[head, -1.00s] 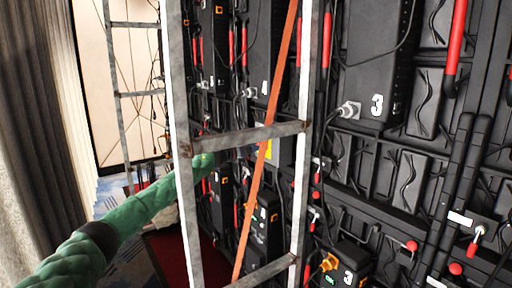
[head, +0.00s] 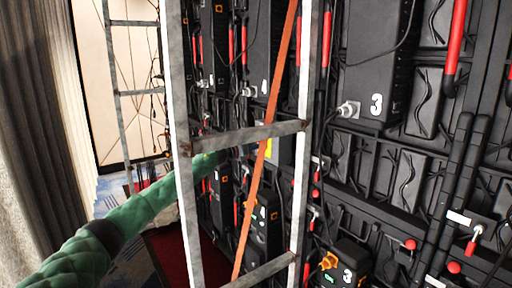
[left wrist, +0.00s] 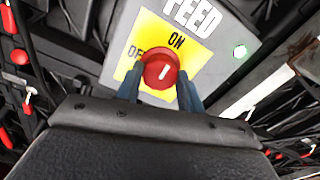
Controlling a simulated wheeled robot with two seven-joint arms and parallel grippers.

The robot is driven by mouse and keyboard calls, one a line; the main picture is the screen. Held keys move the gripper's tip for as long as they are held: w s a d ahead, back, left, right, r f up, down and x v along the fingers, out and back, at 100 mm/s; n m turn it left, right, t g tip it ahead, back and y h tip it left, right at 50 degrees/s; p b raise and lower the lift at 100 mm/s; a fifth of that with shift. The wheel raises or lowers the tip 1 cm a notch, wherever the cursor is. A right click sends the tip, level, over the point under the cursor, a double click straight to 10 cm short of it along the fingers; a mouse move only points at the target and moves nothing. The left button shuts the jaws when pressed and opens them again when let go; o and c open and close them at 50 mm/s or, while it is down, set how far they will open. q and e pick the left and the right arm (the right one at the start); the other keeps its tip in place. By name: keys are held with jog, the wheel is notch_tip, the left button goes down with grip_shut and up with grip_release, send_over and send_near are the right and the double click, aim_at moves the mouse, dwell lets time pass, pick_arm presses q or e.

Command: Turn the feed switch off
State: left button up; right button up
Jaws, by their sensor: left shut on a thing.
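In the left wrist view, the red round feed switch (left wrist: 162,69) sits on a yellow plate (left wrist: 151,32) marked ON and OFF, on a grey box (left wrist: 220,60) labelled FEED. The white mark on the knob is tilted up and right, roughly toward ON. In the head view, my left arm reaches behind the ladder rail and a bit of the yellow plate (head: 272,150) shows; the fingers are hard to make out there.
A grey metal ladder frame (head: 245,137) stands in front of the wall, with an orange strap (head: 265,140) running across it. Black wall panels (head: 415,120) with red handles and hanging cables fill the right. A curtain (head: 40,120) hangs at the left.

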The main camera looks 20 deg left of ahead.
jog(key=shift+s+d+r+p, duration=0.6)
jog(key=shift+d+r+p, duration=0.65)
jog(key=shift+r, duration=0.75)
notch_tip(320, 180, down, 20)
jog(key=w+h+p, duration=0.1)
jog(key=w+p, duration=0.1)
jog(key=p, duration=0.3)
pick_arm(q)
jog(key=shift+a+n+p, duration=0.1)
jog(key=shift+n+p, duration=3.75)
jog(key=shift+n, duration=5.05)
pick_arm(e)
jog(key=s+d+f, duration=0.3)
jog(key=f, duration=0.8)
jog(key=s+d+f, duration=0.3)
jog(key=s+f, duration=0.1)
jog(key=f, duration=0.7)
jog(key=shift+d+f+h, duration=0.15)
jog(key=shift+f+h, duration=0.05)
jog(key=shift+h, duration=0.2)
pick_arm(q)
jog(key=o, duration=1)
pick_arm(e)
jog(key=shift+d, duration=0.1)
